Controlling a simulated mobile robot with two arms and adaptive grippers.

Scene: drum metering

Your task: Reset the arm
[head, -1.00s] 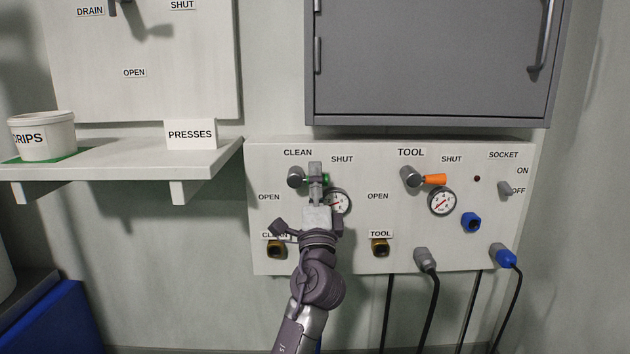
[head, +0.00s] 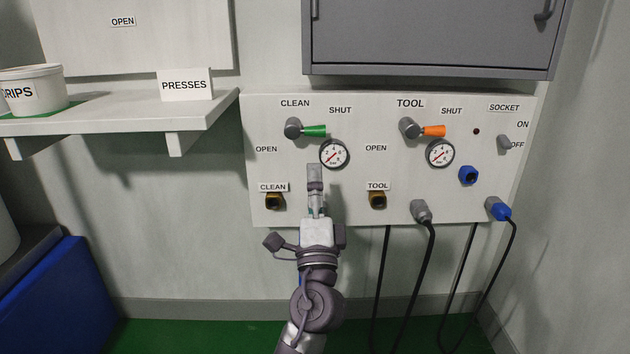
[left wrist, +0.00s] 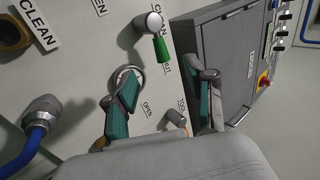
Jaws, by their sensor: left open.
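My left gripper (head: 316,172) is in front of the lower middle of the valve panel (head: 350,215), below the CLEAN valve and apart from it. It is open and empty. Its two fingers, with green pads, stand apart in the left wrist view (left wrist: 168,80). The CLEAN valve's green handle (head: 314,131) points right, on the SHUT side; it also shows in the left wrist view (left wrist: 161,48). The TOOL valve's orange handle (head: 433,131) also points right. My right gripper is in neither view.
A grey cabinet (head: 430,35) hangs above the panel. Black cables (head: 430,270) hang at right. A blue hose (left wrist: 25,150) with a grey connector shows in the left wrist view.

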